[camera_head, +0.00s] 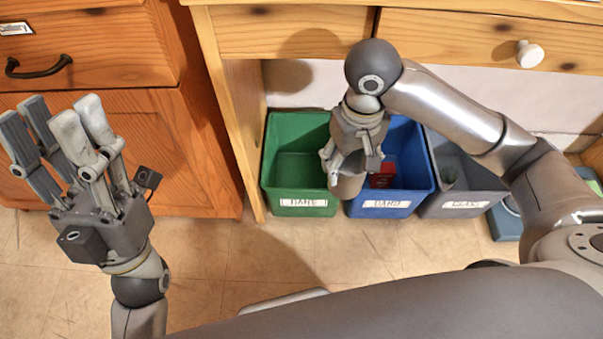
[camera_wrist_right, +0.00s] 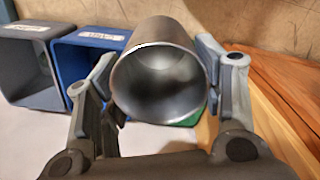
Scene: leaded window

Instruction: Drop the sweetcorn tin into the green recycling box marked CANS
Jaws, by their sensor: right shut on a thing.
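My right gripper (camera_head: 351,163) is shut on a bare grey metal tin (camera_head: 347,187). In the right wrist view the tin (camera_wrist_right: 160,78) is a hollow cylinder, its open mouth facing the camera, with a finger on each side. No sweetcorn label shows. In the head view the tin appears over the border between the green box (camera_head: 284,166) and the blue box; its height above them is hard to tell. The green box is open and looks empty; its white label is too blurred to read surely. My left gripper (camera_head: 58,120) is open and empty, far left.
The blue box (camera_head: 407,195) holds a red item (camera_head: 383,176). A grey box (camera_head: 462,190) stands to its right. The boxes stand under a wooden desk with drawers (camera_head: 290,35), its leg (camera_head: 235,130) left of the green box. A wooden cabinet (camera_head: 150,130) stands at left.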

